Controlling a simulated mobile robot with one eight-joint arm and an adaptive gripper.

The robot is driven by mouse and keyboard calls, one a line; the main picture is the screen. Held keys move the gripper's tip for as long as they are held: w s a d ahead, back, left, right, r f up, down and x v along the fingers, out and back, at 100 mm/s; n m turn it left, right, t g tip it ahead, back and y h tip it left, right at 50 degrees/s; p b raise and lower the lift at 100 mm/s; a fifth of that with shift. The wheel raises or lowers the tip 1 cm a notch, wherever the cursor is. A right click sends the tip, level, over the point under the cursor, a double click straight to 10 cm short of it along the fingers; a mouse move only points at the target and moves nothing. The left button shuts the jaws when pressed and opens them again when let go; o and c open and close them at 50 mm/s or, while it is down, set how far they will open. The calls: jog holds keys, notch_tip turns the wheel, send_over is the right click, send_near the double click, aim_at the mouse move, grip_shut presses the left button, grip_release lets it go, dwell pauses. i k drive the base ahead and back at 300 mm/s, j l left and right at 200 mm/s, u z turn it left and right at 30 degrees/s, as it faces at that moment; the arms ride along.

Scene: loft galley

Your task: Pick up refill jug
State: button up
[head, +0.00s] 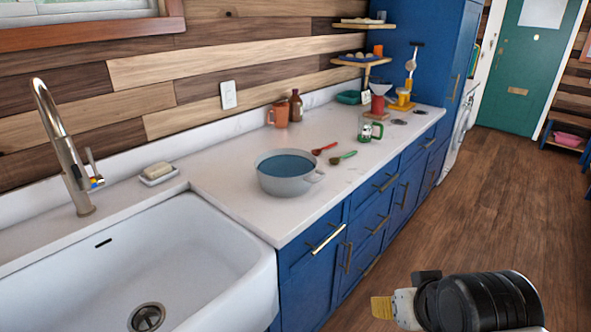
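An orange-brown jug (281,115) with a handle on its left stands upright at the back of the white counter, near the wall; it looks like the refill jug. A dark brown bottle (296,106) stands close to its right. My gripper (383,307) is at the bottom right, over the floor in the picture and well apart from the jug. One yellowish fingertip shows. The rest is hidden by the wrist or cut off, so its opening cannot be seen.
A grey pot (287,175) stands on the counter in front of the jug, with a red spoon (326,149) and a green spoon (343,157) beside it. A glass press (369,130) stands farther right. The sink (255,270) is at left. The wooden floor (450,215) is clear.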

aim_at(366, 124)
jog(key=i+l+u, duration=0.35)
jog(key=i+l, duration=1.85)
